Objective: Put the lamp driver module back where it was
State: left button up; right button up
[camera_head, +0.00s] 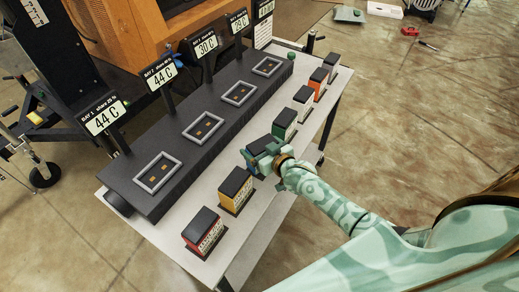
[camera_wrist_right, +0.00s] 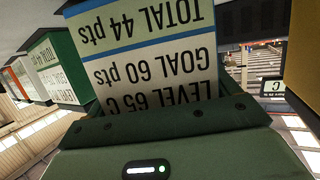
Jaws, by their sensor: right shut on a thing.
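My right gripper (camera_head: 268,153) is over the front shelf, shut on a dark-blue module (camera_head: 252,156). The fingers and hand hide much of it. In the right wrist view its white label (camera_wrist_right: 150,55) with blue stripes fills the middle, upside down, reading LEVEL 65 C, GOAL 60 pts, TOTAL 44 pts. The green gripper (camera_wrist_right: 165,125) lies against this label. I cannot tell whether the module touches the shelf. On the black rack, several framed bays (camera_head: 158,172) with small gold contacts stand empty. My left gripper is not in view.
The pale shelf (camera_head: 262,207) also holds a red module (camera_head: 204,231) and a yellow module (camera_head: 236,190) nearer, and a green module (camera_head: 285,123), a white module (camera_head: 302,99) and an orange module (camera_head: 318,82) farther back. Temperature signs (camera_head: 160,73) on posts rise behind the bays.

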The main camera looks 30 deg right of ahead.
jog(key=shift+f, duration=0.15)
jog(key=o, duration=1.2)
jog(key=shift+f, duration=0.1)
jog(key=shift+s+r, duration=0.25)
jog(key=p+v, duration=0.3)
jog(key=v, duration=0.8)
jog(key=shift+s+d+p, duration=0.15)
jog(key=shift+s+p, duration=0.1)
jog(key=shift+p, duration=0.15)
